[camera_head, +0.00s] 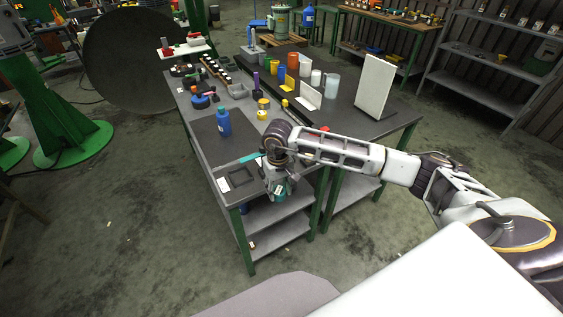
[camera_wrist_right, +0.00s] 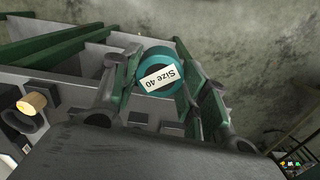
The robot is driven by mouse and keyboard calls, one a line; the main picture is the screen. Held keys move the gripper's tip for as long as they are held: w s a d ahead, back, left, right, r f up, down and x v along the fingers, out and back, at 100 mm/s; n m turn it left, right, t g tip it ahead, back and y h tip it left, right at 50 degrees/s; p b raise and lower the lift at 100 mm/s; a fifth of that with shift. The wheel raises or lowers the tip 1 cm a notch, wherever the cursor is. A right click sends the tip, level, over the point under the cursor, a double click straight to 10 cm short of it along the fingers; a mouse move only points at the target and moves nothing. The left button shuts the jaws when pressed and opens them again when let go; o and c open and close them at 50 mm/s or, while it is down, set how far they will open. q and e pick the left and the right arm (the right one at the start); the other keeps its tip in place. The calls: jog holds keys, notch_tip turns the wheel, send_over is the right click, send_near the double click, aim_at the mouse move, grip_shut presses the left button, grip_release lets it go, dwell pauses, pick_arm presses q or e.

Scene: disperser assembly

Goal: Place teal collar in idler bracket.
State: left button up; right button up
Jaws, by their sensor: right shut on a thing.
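The teal collar (camera_wrist_right: 152,57) is a short ring with a white "Size 40" label, seen upside down in the right wrist view. My right gripper (camera_wrist_right: 155,88) is shut on it, with a finger on each side. In the head view my right gripper (camera_head: 279,188) hangs at the near right corner of the grey workbench (camera_head: 212,155), and a bit of teal shows at its fingers. I cannot pick out the idler bracket with certainty in either view. My left gripper is not in view.
A white panel (camera_head: 374,86) stands on the adjoining bench.

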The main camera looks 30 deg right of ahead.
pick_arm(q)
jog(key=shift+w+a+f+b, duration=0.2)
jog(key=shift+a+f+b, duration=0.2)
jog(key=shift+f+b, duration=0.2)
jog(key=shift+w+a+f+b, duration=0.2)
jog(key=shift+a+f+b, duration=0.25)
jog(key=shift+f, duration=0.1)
pick_arm(e)
jog(key=w+d+r+m, duration=0.2)
jog(key=d+m, duration=0.3)
jog(key=m, duration=0.9)
jog(key=w+d+r+m, duration=0.2)
jog(key=d+r+m, duration=0.2)
jog(key=m, duration=1.1)
jog(key=shift+w+d, duration=0.4)
jog(key=shift+d, duration=0.6)
